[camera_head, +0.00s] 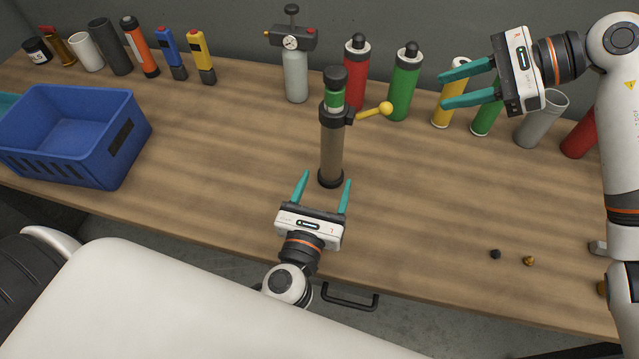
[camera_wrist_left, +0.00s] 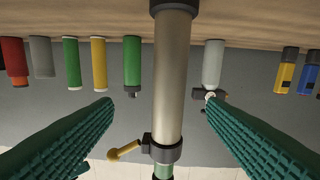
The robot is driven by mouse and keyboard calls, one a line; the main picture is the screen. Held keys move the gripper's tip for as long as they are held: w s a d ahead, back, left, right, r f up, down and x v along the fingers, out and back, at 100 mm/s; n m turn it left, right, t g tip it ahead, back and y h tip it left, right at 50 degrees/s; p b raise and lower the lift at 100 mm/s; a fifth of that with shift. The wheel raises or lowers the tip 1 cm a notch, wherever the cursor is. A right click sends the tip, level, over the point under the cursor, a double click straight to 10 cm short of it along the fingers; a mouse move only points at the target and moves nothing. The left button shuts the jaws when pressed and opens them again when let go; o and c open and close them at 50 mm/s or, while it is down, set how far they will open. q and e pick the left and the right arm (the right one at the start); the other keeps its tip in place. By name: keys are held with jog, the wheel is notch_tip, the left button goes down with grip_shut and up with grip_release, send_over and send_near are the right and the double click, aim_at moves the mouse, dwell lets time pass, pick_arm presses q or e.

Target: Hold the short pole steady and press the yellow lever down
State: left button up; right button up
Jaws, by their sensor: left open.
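The short pole (camera_head: 331,145) stands upright on the wooden table, a grey-brown tube with a black base, a green band and a black cap. The yellow lever (camera_head: 374,111) sticks out to the right from a black collar near its top. My left gripper (camera_head: 326,180) is open in front of the pole's lower part, its fingers pointing at it. In the left wrist view the pole (camera_wrist_left: 172,80) stands between the two spread fingers, apart from both, and the lever (camera_wrist_left: 125,151) shows too. My right gripper (camera_head: 442,89) is open and empty, right of the lever, its fingers pointing left.
A blue crate (camera_head: 118,140) stands at the left. Behind the pole are a grey bottle with a gauge (camera_head: 296,75), a red bottle (camera_head: 356,72) and a green bottle (camera_head: 404,82). Two small fittings (camera_head: 529,261) lie at the right front. The table between crate and pole is clear.

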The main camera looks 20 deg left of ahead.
aim_at(334, 140)
pick_arm(q)
jog(key=shift+y, duration=0.5)
jog(key=w, duration=0.4)
jog(key=w+a, duration=0.1)
jog(key=w, duration=0.3)
jog(key=w+a, duration=0.1)
jog(key=w, duration=0.3)
jog(key=shift+a, duration=0.2)
jog(key=shift+s, duration=0.1)
jog(key=shift+r, duration=0.1)
jog(key=c, duration=1.2)
jog(key=shift+c, duration=0.6)
pick_arm(e)
jog(key=shift+c, duration=0.7)
grip_shut()
